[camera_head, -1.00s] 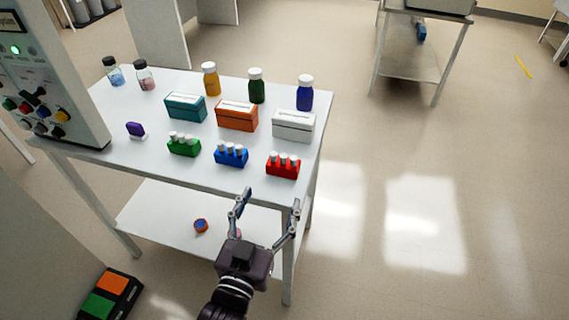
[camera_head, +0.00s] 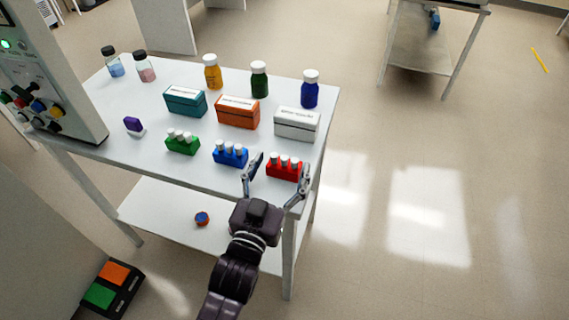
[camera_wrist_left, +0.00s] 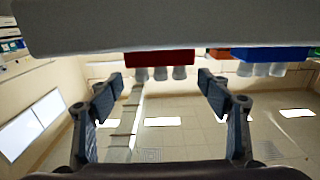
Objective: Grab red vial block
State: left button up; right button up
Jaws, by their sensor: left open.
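The red vial block (camera_head: 284,171), with white-capped vials, stands near the front right corner of the white table (camera_head: 215,187). My left gripper (camera_head: 281,176) is open at the table's front edge, one finger on each side of the red block in the picture. In the left wrist view, which looks upside down, the red block (camera_wrist_left: 160,58) lies ahead, centred between the open fingertips (camera_wrist_left: 160,82). I see no contact between fingers and block. My right gripper is not in view.
The blue vial block (camera_head: 230,155) stands close to the left finger, with the green vial block (camera_head: 182,144) further left. The white box (camera_head: 296,126) and orange box (camera_head: 238,113) stand behind. Bottles line the back. The floor right of the table is clear.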

pick_arm(q)
jog(key=shift+x, duration=1.4)
jog(key=c, duration=1.3)
jog(key=shift+c, duration=0.8)
jog(key=shift+r, duration=0.15)
